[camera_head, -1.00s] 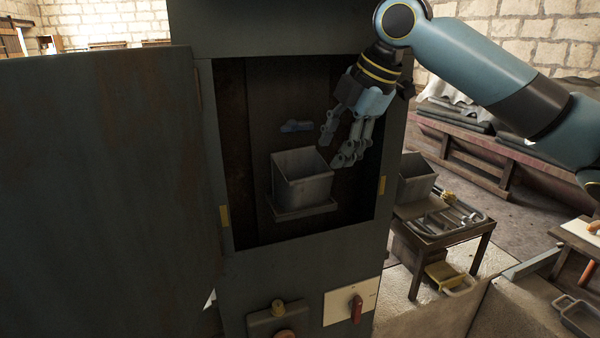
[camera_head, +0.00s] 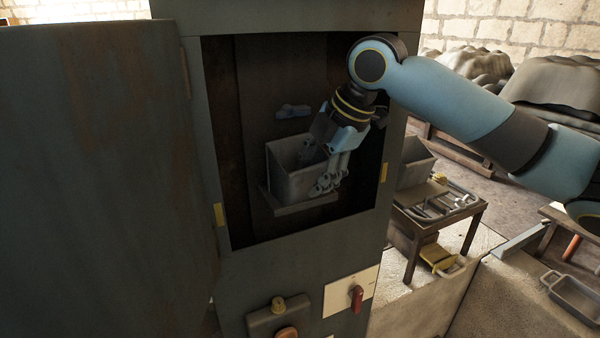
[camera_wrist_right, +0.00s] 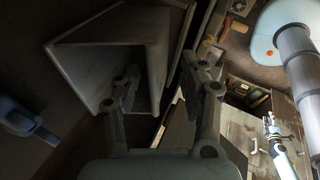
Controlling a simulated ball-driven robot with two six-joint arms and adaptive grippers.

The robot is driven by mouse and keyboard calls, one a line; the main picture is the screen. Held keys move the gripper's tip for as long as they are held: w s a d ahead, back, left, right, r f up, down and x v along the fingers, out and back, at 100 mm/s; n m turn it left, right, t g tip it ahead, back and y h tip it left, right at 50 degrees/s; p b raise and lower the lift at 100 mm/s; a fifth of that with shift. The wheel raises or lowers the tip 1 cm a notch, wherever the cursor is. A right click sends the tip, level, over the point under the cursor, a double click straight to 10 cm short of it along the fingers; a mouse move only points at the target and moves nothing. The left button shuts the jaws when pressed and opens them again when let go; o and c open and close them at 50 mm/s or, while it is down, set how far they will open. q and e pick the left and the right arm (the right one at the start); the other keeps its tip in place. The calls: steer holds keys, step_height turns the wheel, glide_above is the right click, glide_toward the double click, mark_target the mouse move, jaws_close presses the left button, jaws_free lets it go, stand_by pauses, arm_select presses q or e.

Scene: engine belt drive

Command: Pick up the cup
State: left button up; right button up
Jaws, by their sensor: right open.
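The cup is a grey, square, open-topped box (camera_head: 283,179) on a small shelf (camera_head: 270,207) inside the open cabinet; it also shows in the right wrist view (camera_wrist_right: 88,66). My right gripper (camera_head: 316,170) is open at the cup's right side. In the right wrist view, my right gripper (camera_wrist_right: 157,78) has one finger at the cup's opening and the other outside, with the wall between them. Contact with the wall cannot be told. My left gripper does not show in the head view.
The cabinet's frame (camera_head: 392,150) surrounds the opening closely, and its door (camera_head: 90,180) stands open at left. A small blue-grey piece (camera_head: 293,112) is on the back wall. A red-handled switch (camera_head: 357,298) is below. A low table (camera_head: 440,222) with metal parts stands at right.

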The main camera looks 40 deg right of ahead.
steer(key=shift+w, duration=0.1)
steer(key=shift+w+a+f, duration=0.1)
steer(key=shift+w, duration=0.05)
steer(key=shift+w+f, duration=0.1)
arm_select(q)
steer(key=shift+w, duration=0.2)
arm_select(e)
steer(key=shift+f, duration=0.1)
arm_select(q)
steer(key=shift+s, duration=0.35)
arm_select(e)
jaws_close()
